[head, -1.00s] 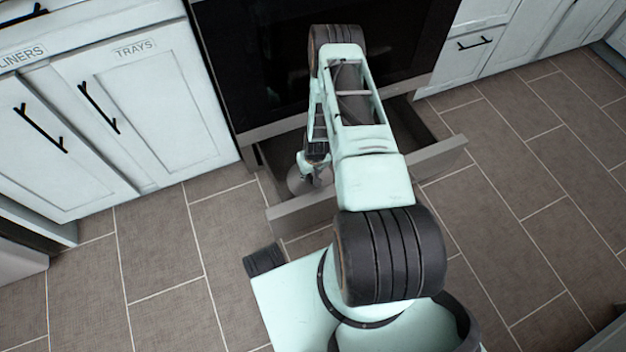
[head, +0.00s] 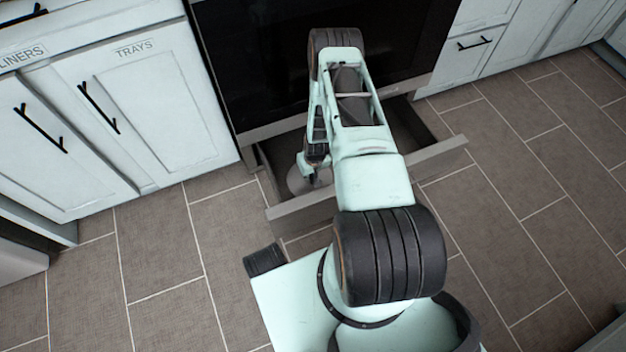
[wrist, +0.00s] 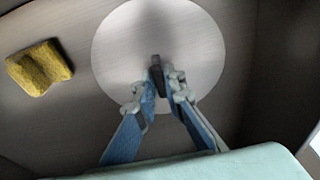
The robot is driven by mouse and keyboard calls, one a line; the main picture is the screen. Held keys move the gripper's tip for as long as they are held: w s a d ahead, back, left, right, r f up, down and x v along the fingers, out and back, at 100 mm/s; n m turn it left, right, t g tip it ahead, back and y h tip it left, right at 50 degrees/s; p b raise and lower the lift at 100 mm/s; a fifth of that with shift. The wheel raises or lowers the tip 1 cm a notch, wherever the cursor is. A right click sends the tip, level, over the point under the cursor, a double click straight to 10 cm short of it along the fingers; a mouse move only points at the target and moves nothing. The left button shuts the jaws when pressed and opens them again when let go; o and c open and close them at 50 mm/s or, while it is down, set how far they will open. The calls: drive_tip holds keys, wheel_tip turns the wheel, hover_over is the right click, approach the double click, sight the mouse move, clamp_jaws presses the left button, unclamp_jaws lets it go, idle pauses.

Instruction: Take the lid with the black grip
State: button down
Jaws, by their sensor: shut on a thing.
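The lid (wrist: 125,45) is a round, pale grey disc with a black grip (wrist: 156,68) at its middle. It lies in the open drawer under the oven, and its edge also shows in the head view (head: 298,184). My gripper (wrist: 158,88) is over the middle of the lid, with its fingers closed on the black grip. In the head view my arm hides most of the gripper and much of the lid. I cannot tell whether the lid is touching the drawer floor.
A yellow sponge-like block (wrist: 39,67) lies in the drawer left of the lid. The drawer front (head: 440,158) stands out from the oven (head: 260,60). Cabinets labelled LINERS and TRAYS (head: 140,100) are at the left. The tiled floor (head: 540,200) at the right is clear.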

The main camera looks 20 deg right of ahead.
drive_tip(key=shift+r+p, duration=0.5)
drive_tip(key=shift+r, duration=0.35)
drive_tip(key=shift+r+p, duration=1)
drive_tip(key=shift+r, duration=0.7)
